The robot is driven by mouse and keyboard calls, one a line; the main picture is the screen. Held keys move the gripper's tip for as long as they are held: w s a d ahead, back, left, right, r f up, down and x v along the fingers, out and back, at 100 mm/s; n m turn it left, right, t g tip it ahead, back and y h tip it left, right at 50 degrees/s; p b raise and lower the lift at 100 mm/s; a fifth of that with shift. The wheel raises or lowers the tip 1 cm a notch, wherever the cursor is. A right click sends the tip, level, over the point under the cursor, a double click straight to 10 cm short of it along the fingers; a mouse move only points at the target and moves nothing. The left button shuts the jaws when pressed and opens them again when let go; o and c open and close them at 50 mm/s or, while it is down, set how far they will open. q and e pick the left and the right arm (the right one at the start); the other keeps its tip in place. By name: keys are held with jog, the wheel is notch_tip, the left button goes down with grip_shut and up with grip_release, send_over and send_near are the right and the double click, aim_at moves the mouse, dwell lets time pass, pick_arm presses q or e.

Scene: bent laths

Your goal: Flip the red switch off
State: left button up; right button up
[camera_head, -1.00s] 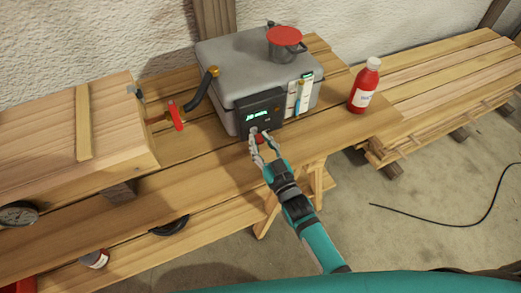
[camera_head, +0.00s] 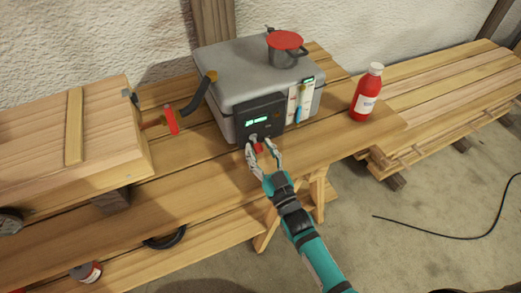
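The red switch (camera_head: 258,147) sits low on the dark control panel (camera_head: 270,116) at the front of a grey steam box (camera_head: 225,68). The panel's green display is lit. My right gripper (camera_head: 260,146) is at the panel's lower edge, with its two fingers spread on either side of the switch. Whether the fingers touch the switch I cannot tell. The fingers partly hide the switch and the panel's lower part. My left gripper is not in view.
A black hose (camera_head: 200,94) with a red-handled valve (camera_head: 171,119) joins a wooden chest (camera_head: 105,140) at left.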

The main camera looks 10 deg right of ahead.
jog(key=v, duration=1.2)
jog(key=shift+f, duration=0.1)
dwell(0.4)
jog(key=s+d+f+g+h, duration=0.1)
jog(key=s+d+f+g, duration=0.2)
jog(key=f, duration=0.8)
jog(key=s+d+f+g+h, duration=0.15)
jog(key=s+f+g, duration=0.25)
jog(key=f, duration=0.7)
jog(key=s+d+f+g+h, duration=0.1)
jog(key=s+f+g, duration=0.25)
jog(key=f, duration=0.65)
jog(key=s+d+f+g+h, duration=0.1)
jog(key=s+f, duration=0.3)
jog(key=s, duration=0.4)
jog(key=s+d+f+g+h, duration=0.1)
jog(key=s+d+f+g, duration=0.3)
jog(key=s, duration=0.4)
jog(key=s+d+f+m+g+h, duration=0.1)
jog(key=s+d+f+g, duration=0.2)
jog(key=s+f, duration=0.3)
jog(key=shift+s, duration=1.05)
jog(key=shift+d, duration=0.1)
